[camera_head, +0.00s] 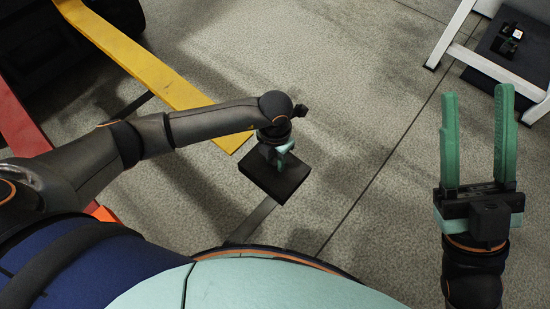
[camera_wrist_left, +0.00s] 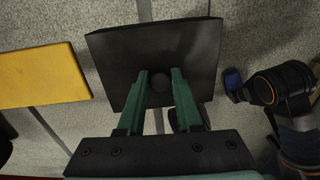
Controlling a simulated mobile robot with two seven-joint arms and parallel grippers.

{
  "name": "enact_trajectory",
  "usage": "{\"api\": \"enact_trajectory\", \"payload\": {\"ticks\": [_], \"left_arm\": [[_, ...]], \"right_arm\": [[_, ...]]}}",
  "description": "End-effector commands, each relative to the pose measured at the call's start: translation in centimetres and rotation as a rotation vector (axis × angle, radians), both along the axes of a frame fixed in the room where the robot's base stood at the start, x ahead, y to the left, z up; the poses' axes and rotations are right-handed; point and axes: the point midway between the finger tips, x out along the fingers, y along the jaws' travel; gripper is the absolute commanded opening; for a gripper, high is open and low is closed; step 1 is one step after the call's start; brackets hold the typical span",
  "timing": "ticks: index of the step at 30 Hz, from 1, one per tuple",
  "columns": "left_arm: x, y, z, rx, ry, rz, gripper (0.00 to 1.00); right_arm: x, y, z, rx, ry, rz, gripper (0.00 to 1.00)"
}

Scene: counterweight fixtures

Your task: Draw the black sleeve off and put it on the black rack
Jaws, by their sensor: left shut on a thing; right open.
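A dark square block (camera_head: 275,182) hangs below my left gripper (camera_head: 284,160), above the floor in the head view. In the left wrist view it is a flat black plate (camera_wrist_left: 200,50) with a round knob between the finger ends. My left gripper (camera_wrist_left: 159,78) is shut on this knob. It may be the black sleeve; I cannot tell for sure. My right gripper (camera_head: 477,95) is open and empty at the right, fingers pointing up the picture, well apart from the block. No black rack can be made out for certain.
A white-legged frame (camera_head: 455,35) stands at the top right beside a dark flat panel (camera_head: 520,62) with small dark items on it. A yellow beam (camera_head: 150,65) and a red beam (camera_head: 18,120) lie at the left. The grey floor (camera_head: 350,90) between is clear.

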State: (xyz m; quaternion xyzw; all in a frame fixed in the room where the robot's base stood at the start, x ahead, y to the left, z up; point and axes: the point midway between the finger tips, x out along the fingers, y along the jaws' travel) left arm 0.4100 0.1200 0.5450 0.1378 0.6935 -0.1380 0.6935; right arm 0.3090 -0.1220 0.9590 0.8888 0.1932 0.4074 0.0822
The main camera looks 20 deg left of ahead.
Motion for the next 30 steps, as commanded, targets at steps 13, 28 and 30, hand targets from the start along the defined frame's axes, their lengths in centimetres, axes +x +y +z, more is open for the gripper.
{"api": "enact_trajectory", "payload": {"ticks": [13,28,30], "left_arm": [[0.1,0.0,4.1,-0.001,-0.002,0.000,0.00],[0.0,0.1,5.1,0.000,-0.002,-0.029,0.00],[-0.1,0.4,5.9,0.001,-0.004,-0.088,0.00]], "right_arm": [[0.0,0.0,3.5,0.000,0.000,0.000,0.50],[0.3,0.0,3.9,-0.001,0.018,-0.004,0.50],[1.0,-0.1,3.7,-0.004,0.053,-0.012,0.50]]}}
